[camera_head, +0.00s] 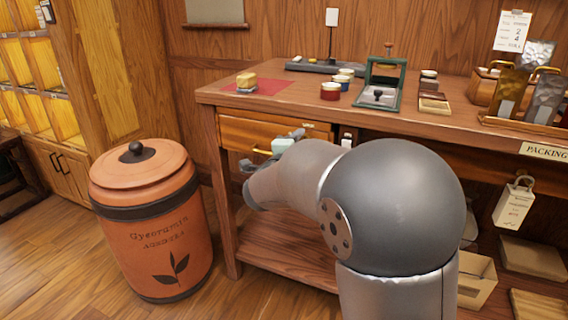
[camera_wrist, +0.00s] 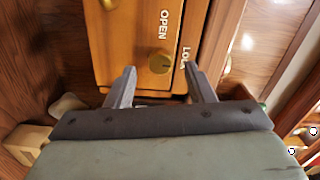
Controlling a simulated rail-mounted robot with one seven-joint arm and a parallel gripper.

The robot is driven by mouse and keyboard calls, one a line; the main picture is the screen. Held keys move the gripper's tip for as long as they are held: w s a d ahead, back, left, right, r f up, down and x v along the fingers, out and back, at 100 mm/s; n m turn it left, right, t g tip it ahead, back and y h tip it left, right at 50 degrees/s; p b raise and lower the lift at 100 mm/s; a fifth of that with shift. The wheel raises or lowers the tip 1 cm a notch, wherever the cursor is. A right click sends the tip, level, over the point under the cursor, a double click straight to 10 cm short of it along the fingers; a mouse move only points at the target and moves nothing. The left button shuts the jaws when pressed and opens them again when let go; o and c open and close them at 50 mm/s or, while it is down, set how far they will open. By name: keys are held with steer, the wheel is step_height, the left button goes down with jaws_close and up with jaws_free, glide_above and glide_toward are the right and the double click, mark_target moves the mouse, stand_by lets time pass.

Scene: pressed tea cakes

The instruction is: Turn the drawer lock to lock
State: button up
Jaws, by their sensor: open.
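The drawer (camera_head: 246,134) is a wooden front under the left part of the packing table, and it looks closed. In the wrist view the drawer front (camera_wrist: 130,30) carries a round brass lock knob (camera_wrist: 160,62) with the words OPEN and LOCK printed beside it. My gripper (camera_wrist: 158,82) is open, with its two grey fingers pointing at the drawer front. The knob sits between the fingertips in the picture; I cannot tell whether they touch it.
A large orange tea canister (camera_head: 150,220) stands on the floor left of the table (camera_head: 300,100). The tabletop holds a tea cake on a red cloth (camera_head: 262,87), small tins (camera_head: 331,91) and a green-framed press (camera_head: 380,84). A lower shelf (camera_head: 285,245) lies beneath my arm.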

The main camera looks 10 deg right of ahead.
steer(key=p+v, duration=0.2)
steer(key=v, duration=1.3)
steer(key=shift+p, duration=0.35)
step_height(320, 180, up, 11)
steer(key=a+n+g+y+p, duration=0.2)
steer(key=a+n+y+p, duration=0.1)
steer(key=n+y+p, duration=1.15)
steer(key=s+d+r+n+g+h+p, duration=0.1)
steer(key=s+d+r+n+g+p, duration=0.1)
steer(key=s+p, duration=0.4)
steer(key=s+d+r+n+g+h+p, duration=0.2)
steer(key=s+d+g+p, duration=0.3)
steer(key=s, duration=0.5)
steer(key=s+d+r+n+g+h+p, duration=0.2)
steer(key=s+d+n+g+p, duration=0.2)
steer(key=s, duration=0.5)
steer(key=g+p, duration=0.2)
steer(key=p, duration=0.1)
steer(key=shift+r, duration=0.4)
